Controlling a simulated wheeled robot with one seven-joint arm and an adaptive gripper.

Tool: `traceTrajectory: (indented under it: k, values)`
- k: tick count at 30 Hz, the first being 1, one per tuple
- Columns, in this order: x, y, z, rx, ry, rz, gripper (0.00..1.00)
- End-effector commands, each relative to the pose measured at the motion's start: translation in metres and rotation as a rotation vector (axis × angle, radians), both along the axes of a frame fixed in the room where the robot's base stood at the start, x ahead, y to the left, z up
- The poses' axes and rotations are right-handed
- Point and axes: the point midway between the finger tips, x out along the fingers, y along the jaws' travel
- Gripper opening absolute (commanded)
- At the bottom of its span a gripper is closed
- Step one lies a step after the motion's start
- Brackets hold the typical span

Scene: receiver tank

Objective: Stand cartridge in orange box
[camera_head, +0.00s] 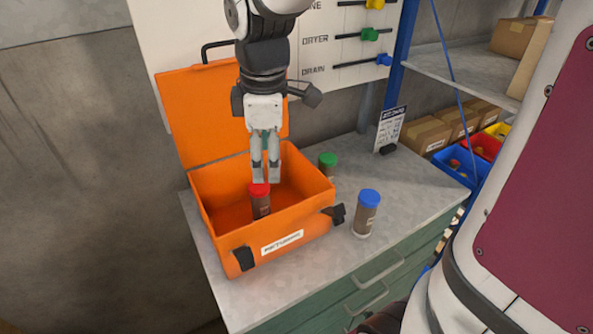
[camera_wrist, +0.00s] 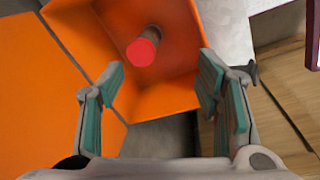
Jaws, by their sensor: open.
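The orange box (camera_head: 290,230) stands open on the grey bench top, its lid raised at the back. A dark cartridge with a red cap (camera_head: 260,203) stands inside it, looking upright, toward the front. Its lower end may be partly hidden by the front wall. The wrist view also shows the red-capped cartridge (camera_wrist: 141,52) inside the box. My gripper (camera_head: 266,178) is over the box, just above and behind the red cap. In the wrist view my gripper (camera_wrist: 163,82) has its fingers wide apart, with nothing between the pads.
A cartridge with a blue cap (camera_head: 367,212) stands on the bench right of the box. One with a green cap (camera_head: 328,163) stands behind the box's right side. A small sign (camera_head: 389,130) stands at the back. Shelves with cardboard boxes and coloured bins are at the right.

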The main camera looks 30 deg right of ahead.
Motion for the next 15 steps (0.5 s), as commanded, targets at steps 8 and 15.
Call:
traceTrajectory:
  k: [8, 15]
  values:
    - [-0.082, -0.001, 0.046, 0.124, -0.184, -0.566, 0.59]
    - [-0.133, -0.001, 0.053, 0.278, -0.28, -0.941, 0.59]
